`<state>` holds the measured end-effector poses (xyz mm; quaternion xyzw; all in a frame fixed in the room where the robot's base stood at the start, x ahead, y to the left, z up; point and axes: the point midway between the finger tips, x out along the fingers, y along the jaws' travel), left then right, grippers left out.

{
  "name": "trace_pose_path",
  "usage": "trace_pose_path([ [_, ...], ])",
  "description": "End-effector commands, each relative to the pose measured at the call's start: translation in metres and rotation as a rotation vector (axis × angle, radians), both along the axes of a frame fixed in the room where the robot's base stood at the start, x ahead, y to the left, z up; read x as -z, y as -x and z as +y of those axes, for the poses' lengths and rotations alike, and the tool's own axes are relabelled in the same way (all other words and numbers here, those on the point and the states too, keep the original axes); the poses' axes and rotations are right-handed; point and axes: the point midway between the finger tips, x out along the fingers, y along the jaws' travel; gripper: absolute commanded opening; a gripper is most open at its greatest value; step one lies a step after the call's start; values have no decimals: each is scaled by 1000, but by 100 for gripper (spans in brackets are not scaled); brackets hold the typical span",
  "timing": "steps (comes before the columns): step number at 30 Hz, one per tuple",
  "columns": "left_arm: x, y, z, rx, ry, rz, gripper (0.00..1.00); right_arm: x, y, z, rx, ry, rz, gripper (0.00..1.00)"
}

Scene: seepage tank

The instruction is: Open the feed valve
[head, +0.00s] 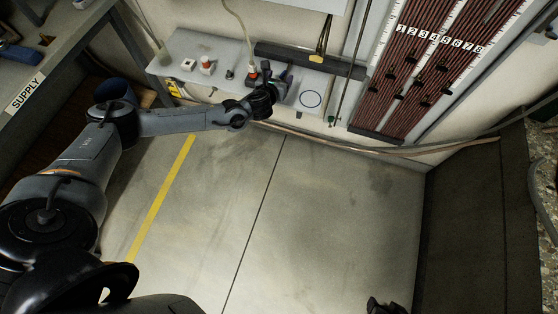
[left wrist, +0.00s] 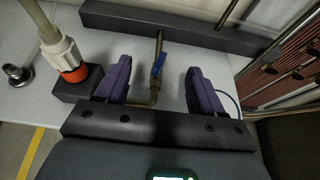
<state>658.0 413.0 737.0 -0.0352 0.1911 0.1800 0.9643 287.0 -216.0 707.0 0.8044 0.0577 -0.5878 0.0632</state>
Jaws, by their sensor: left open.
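The feed valve appears in the left wrist view as a small blue lever (left wrist: 158,64) on a thin brass pipe (left wrist: 154,92). The pipe runs from a dark bar down to an elbow above the white shelf. My left gripper (left wrist: 158,72) is open, with one purple finger on each side of the valve and a visible gap on both sides. In the head view my left gripper (head: 272,78) is over the shelf, and the gripper hides the valve there. A dark part at the bottom edge (head: 384,306) looks like my right gripper; its jaws cannot be made out.
A hose with a white and orange fitting (left wrist: 72,68) stands left of my left gripper on a dark block. The white shelf (head: 226,55) also holds small fittings. A dark bar (head: 310,60) and the numbered tube board (head: 420,70) are behind. The floor (head: 320,220) is clear.

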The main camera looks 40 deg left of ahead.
Motion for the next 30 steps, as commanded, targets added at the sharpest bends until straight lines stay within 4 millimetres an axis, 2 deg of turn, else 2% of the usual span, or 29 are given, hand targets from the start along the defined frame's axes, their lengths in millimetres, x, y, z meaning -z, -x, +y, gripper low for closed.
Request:
trace_pose_path([
  [1, -7, 10, -3, 0, 0, 2, 68, -9, 0, 0, 0, -1, -4, 43],
  [11, -31, 67, -25, -3, 1, 3, 68, -27, 0, -1, -1, 1, -5, 43],
  [24, 47, 106, -46, 8, 35, 106, 68, -7, 0, 0, 2, -2, -3, 43],
  [30, 79, 122, -67, 14, 80, 143, 68, 2, 0, 1, 4, -5, -3, 43],
])
